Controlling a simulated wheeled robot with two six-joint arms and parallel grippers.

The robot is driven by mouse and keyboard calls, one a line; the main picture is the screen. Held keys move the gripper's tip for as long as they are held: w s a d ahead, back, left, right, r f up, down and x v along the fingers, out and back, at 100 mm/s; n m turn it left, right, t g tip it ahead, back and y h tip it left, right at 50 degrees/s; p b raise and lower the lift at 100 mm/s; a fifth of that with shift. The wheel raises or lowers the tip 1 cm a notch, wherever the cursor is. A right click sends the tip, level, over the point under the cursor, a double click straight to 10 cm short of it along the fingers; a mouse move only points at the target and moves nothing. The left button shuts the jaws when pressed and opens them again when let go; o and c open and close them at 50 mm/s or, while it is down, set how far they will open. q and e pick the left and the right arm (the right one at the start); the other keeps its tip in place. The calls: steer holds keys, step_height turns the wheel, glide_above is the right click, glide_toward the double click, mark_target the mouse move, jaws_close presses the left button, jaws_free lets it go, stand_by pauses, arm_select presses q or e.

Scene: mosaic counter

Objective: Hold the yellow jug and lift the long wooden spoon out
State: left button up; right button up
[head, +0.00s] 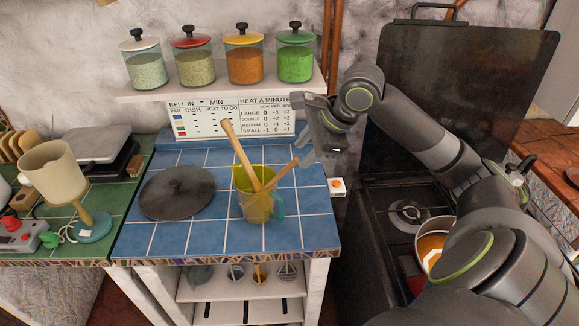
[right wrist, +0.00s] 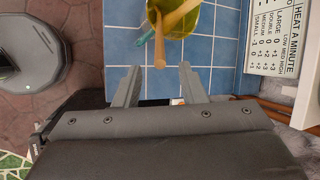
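The yellow jug (head: 257,207) stands upright on the blue tiled counter, with a teal handle on its right side. A long wooden spoon (head: 240,154) leans out of it up to the left, and a shorter wooden utensil (head: 286,171) leans out to the right. The jug (right wrist: 205,22) also shows at the top of the right wrist view. My right gripper (head: 302,130) is open and empty, above and to the right of the jug, apart from it. Its two fingers (right wrist: 160,86) are spread in the right wrist view. My left gripper is not in view.
A dark round lid (head: 177,193) lies left of the jug. Several glass jars (head: 245,64) stand on the shelf behind. A stove with an orange-filled pot (head: 431,244) is at the right. A lamp (head: 52,172) stands at the left.

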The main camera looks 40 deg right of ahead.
mark_target(290, 167)
steer(key=x, duration=0.8)
steer(key=shift+f, duration=0.1)
jaws_close()
jaws_free()
steer(key=b+v, duration=0.1)
steer(key=v, duration=1.6)
steer(key=shift+s, duration=0.1)
stand_by(0.3)
